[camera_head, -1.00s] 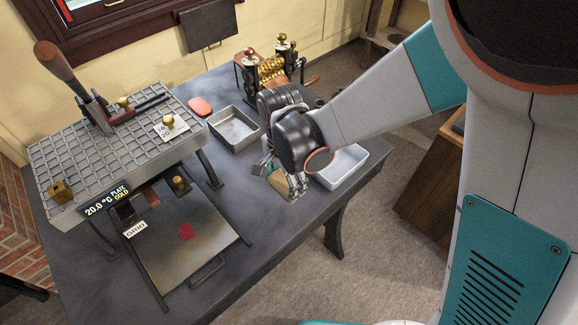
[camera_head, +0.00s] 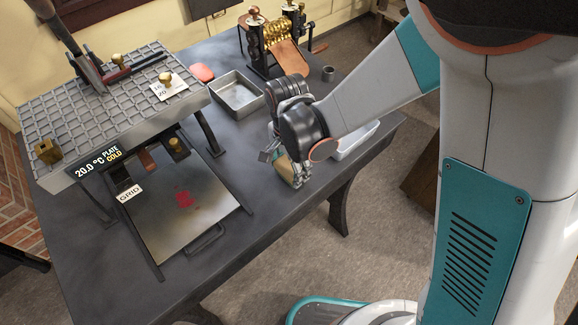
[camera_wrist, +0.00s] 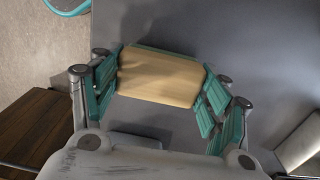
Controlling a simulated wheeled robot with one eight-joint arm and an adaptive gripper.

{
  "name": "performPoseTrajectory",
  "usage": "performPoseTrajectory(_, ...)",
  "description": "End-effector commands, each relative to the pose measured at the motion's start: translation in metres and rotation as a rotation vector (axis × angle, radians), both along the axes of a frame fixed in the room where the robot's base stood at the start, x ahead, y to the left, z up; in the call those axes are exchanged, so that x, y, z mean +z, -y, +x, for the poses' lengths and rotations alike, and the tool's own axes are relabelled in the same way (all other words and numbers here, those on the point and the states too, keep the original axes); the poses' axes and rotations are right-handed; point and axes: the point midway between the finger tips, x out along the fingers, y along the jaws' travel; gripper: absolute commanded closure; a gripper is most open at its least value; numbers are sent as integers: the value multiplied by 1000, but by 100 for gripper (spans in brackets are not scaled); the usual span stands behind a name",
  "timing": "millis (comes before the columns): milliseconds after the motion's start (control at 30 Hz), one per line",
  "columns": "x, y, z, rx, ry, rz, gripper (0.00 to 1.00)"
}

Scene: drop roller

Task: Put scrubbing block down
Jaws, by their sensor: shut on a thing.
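The scrubbing block (camera_head: 286,170) is a tan wooden block, held low over the front right part of the grey table (camera_head: 262,190). My gripper (camera_head: 280,166) is shut on it. In the wrist view the block (camera_wrist: 160,78) lies between the teal finger pads of my gripper (camera_wrist: 158,92), with a dark table surface behind it. I cannot tell whether the block's underside touches the table.
A white tray (camera_head: 352,143) stands right of my gripper, partly hidden by my arm. A brass roller machine (camera_head: 283,42) stands at the back. The gridded stand (camera_head: 110,100) and flat plate (camera_head: 180,215) fill the left.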

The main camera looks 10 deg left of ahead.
Motion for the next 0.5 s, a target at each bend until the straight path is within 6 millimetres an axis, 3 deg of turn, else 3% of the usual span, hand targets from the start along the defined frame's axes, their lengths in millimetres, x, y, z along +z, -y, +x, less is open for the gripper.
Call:
performPoseTrajectory(167, -4, 0, 0, 0, 0, 0, 53)
performPoseTrajectory(200, -3, 0, 0, 0, 0, 0, 21)
performPoseTrajectory(267, -3, 0, 0, 0, 0, 0, 10)
performPoseTrajectory(500, -3, 0, 0, 0, 0, 0, 10)
